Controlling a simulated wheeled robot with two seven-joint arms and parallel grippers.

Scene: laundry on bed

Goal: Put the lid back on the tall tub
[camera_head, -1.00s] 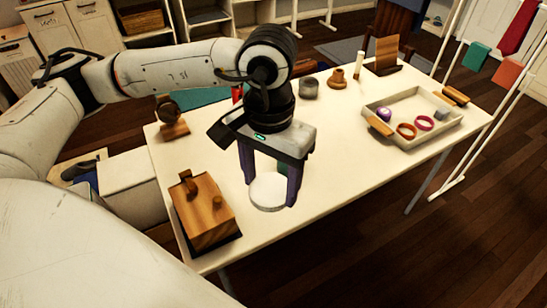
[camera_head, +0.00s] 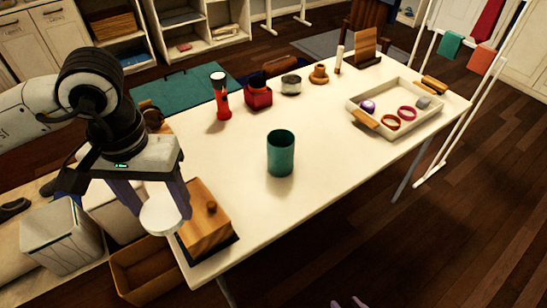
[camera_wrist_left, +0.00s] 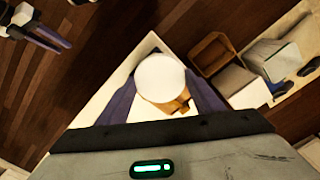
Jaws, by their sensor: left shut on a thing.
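The tall tub (camera_head: 280,156) is a teal cylinder standing upright and open-topped in the middle of the white table. My left gripper (camera_head: 163,208) is shut on a round white lid (camera_head: 160,216), held between its purple fingers. It holds the lid near the table's left edge, in front of the wooden box in the head view, well left of the tub. The left wrist view shows the lid (camera_wrist_left: 160,77) face-on between the fingers. My right gripper (camera_head: 349,302) barely shows at the bottom of the head view, with its fingers apart and empty. It also shows in the left wrist view (camera_wrist_left: 45,38).
A wooden box (camera_head: 207,225) stands at the table's near left. A red flashlight (camera_head: 221,97), a red jar (camera_head: 258,93) and a grey tin (camera_head: 291,84) stand behind the tub. A tray (camera_head: 385,133) with small items lies right. The tabletop (camera_head: 245,205) around the tub is clear.

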